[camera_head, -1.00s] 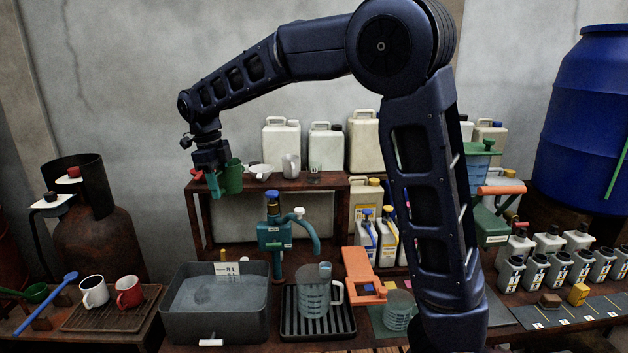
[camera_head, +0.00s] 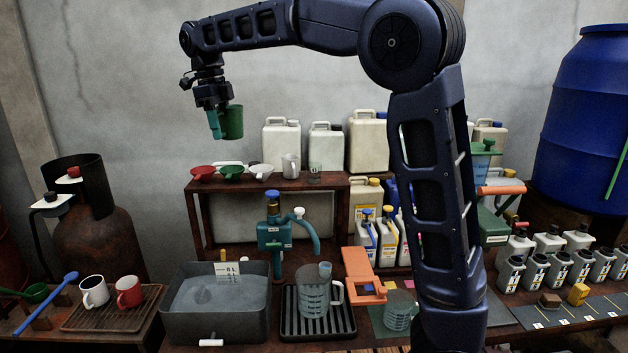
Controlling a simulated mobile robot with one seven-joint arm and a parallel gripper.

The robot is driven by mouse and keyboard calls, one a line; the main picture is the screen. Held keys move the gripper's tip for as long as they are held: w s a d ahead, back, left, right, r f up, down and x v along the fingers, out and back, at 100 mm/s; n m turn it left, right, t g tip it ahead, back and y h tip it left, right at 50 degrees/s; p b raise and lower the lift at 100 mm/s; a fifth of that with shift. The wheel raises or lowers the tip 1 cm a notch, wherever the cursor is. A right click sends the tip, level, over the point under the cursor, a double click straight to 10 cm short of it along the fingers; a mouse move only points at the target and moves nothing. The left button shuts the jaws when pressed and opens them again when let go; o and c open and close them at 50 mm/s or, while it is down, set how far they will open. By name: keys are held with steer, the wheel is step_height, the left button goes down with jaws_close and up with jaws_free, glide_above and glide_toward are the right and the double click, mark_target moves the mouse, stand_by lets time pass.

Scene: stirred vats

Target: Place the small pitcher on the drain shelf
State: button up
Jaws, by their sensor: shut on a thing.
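My gripper (camera_head: 213,124) has teal fingers and is shut on a small green vessel (camera_head: 232,122), which may be the small pitcher. It holds the vessel roughly upright in the air, well above the left end of the raised wooden shelf (camera_head: 262,186). The gripper hides the vessel's left side. The wooden shelf bears red, green and white funnels or scoops and a small grey jug (camera_head: 291,166). A slatted rack (camera_head: 100,318) at lower left holds two mugs, and a black ribbed tray (camera_head: 345,327) holds a clear measuring jug (camera_head: 314,295). I cannot tell which surface is the drain shelf.
A grey basin of liquid (camera_head: 180,326) and a teal pump (camera_head: 275,235) stand below the shelf. White canisters (camera_head: 281,138) stand behind it. A rusty gas cylinder (camera_head: 98,235) is at left. The air around the held vessel is clear.

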steer(key=w+d+n, duration=0.1)
steer(key=w+d, duration=0.5)
steer(key=w, duration=0.4)
steer(key=n, duration=0.5)
glide_above(335, 180)
steer(key=s+d, duration=0.2)
steer(key=shift+t, duration=0.4)
step_height(335, 180, down, 25)
steer(key=shift+s, duration=0.15)
steer(key=shift+f, duration=0.15)
steer(key=o, duration=1.3)
steer(key=shift+a, duration=0.1)
